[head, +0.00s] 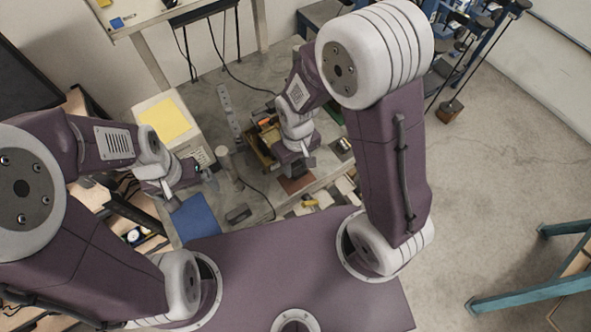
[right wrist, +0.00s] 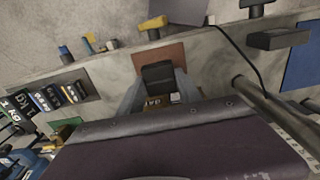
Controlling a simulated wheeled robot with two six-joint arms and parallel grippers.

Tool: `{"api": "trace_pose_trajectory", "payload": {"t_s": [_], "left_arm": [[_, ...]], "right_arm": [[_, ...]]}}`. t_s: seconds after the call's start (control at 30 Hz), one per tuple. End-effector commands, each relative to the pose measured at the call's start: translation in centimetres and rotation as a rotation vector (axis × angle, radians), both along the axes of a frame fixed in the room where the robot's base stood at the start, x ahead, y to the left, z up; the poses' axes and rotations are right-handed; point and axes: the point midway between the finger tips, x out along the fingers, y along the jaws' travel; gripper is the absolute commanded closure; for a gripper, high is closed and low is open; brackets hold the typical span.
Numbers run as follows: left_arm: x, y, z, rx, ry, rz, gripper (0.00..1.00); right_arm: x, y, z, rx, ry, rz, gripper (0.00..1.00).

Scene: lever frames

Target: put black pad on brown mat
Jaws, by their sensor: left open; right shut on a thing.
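The brown mat (head: 294,186) lies flat on the grey bench, just in front of my right gripper (head: 297,169) in the head view. In the right wrist view the mat (right wrist: 178,52) shows beyond the fingertips. My right gripper (right wrist: 159,84) is shut on the black pad (right wrist: 158,74), which overlaps the mat in that view; I cannot tell whether it touches it. The pad is hidden in the head view. My left gripper (head: 190,184) is open and empty, above the left part of the bench.
A blue mat (head: 195,218) and a dark grey block (head: 238,214) lie left of the brown mat in the head view. A yellow-handled thing (head: 310,203) lies near the bench's front edge. A cable (right wrist: 245,52) runs across the bench. A yellow sheet (head: 166,119) lies further back.

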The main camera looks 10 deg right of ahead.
Motion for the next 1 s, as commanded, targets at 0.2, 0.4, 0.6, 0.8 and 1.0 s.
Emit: {"api": "trace_pose_trajectory", "payload": {"t_s": [0.2,0.4,0.6,0.8,1.0], "left_arm": [[0.0,0.0,0.1,0.000,0.000,0.000,0.00],[0.0,0.0,0.3,0.000,0.000,0.000,0.00],[0.0,0.0,0.2,0.000,0.000,0.000,0.00],[0.0,0.0,-0.1,0.000,0.000,0.000,0.00],[0.0,0.0,0.0,0.000,0.000,0.000,0.00]], "right_arm": [[0.0,0.3,-1.3,-0.001,0.004,-0.002,1.00],[0.0,0.2,-4.1,-0.001,0.002,-0.001,1.00],[0.1,0.2,-4.2,0.000,-0.001,-0.001,1.00],[0.0,0.2,-4.6,0.000,0.000,-0.001,0.53],[0.0,0.2,-4.5,0.000,0.000,-0.001,0.37]]}}
